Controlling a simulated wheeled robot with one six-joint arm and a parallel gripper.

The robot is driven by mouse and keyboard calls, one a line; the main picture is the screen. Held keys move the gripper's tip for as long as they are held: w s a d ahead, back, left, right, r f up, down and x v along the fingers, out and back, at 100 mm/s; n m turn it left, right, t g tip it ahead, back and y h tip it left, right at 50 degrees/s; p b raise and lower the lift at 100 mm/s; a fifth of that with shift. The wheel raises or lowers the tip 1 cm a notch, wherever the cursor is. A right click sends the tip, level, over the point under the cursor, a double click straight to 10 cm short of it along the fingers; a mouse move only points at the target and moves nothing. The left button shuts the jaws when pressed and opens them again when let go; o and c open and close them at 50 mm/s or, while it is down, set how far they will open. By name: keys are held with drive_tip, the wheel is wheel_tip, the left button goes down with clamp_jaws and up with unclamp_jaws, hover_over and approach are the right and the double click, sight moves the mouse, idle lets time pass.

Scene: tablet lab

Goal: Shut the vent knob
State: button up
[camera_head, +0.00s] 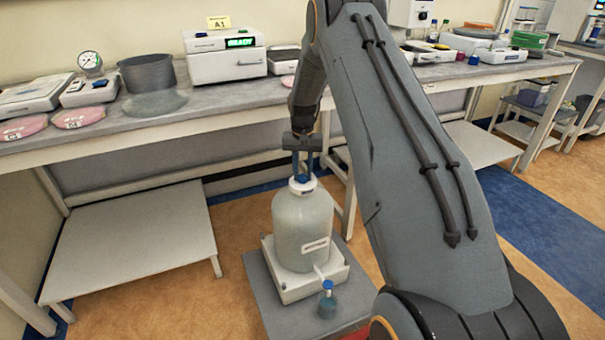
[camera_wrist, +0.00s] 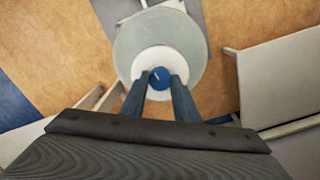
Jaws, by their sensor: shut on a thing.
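The vent knob (camera_wrist: 160,77) is a small blue round knob with a light mark, on top of the white cap of a large translucent carboy (camera_head: 302,228). My gripper (camera_head: 303,178) points straight down over the carboy, and its two blue fingers are shut on the knob. In the wrist view the fingers of my gripper (camera_wrist: 160,85) lie on the left and right sides of the knob. The head view hides most of the knob behind the fingers. The carboy stands upright on a white base (camera_head: 335,272).
A small blue-capped bottle (camera_head: 327,300) stands below the carboy's spigot on the grey stand (camera_head: 258,280). Behind is a bench (camera_head: 230,100) with a READY instrument (camera_head: 225,60), a gauge (camera_head: 90,63) and a dark pot (camera_head: 147,73). A low shelf (camera_head: 130,240) is at left.

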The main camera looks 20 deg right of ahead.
sight(302, 177)
drive_tip(key=shift+m, duration=1)
drive_tip(key=o, duration=1.1)
drive_tip(key=shift+a, duration=0.1)
drive_tip(key=shift+c, duration=0.2)
drive_tip(key=shift+r+b, duration=0.3)
drive_tip(key=shift+r, duration=3.6)
